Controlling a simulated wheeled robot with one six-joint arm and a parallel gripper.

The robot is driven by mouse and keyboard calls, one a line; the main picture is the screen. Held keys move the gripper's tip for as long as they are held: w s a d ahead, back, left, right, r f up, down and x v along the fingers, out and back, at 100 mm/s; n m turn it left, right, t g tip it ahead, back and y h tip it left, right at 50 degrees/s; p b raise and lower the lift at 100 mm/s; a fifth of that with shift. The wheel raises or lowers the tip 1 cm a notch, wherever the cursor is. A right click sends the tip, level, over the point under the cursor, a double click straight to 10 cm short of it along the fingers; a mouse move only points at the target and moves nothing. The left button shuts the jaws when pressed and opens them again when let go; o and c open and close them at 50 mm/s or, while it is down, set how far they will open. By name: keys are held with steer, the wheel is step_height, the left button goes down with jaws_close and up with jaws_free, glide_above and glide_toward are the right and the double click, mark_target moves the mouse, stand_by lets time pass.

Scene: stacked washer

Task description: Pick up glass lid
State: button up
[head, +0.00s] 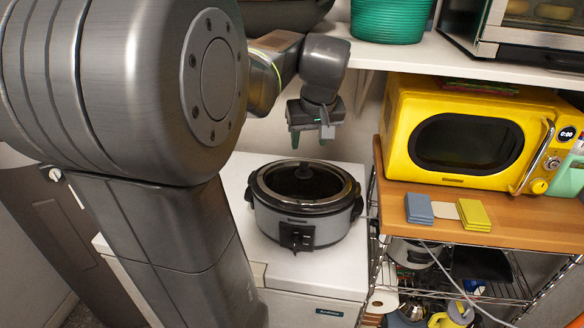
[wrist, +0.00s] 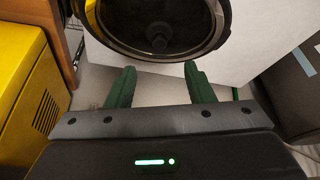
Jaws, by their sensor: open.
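The glass lid (head: 285,183) is dark and round with a rim and a black knob (head: 306,174). It sits on the grey slow cooker (head: 318,226), which stands on a white cabinet top. My gripper (head: 309,142) is open and empty above the lid, fingers pointing down. In the wrist view, the two green fingers of my gripper (wrist: 158,85) are apart. The lid (wrist: 190,22) lies beyond the fingertips at the top of the picture, partly cut off, with its knob (wrist: 159,38) between the fingers' lines. The fingers do not touch the lid.
A yellow microwave (head: 460,135) stands on a wooden-topped rack (head: 510,220) to the right, with blue and yellow sponges (head: 474,215) in front. A white shelf (head: 430,62) runs above, holding a green basket (head: 390,20). The white cabinet top (head: 235,180) has free room around the cooker.

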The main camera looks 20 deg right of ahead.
mark_target(304, 164)
steer(key=x, duration=0.4)
steer(key=shift+w+f, duration=0.1)
steer(key=shift+p+x, duration=0.75)
steer(key=shift+x, duration=2)
jaws_close()
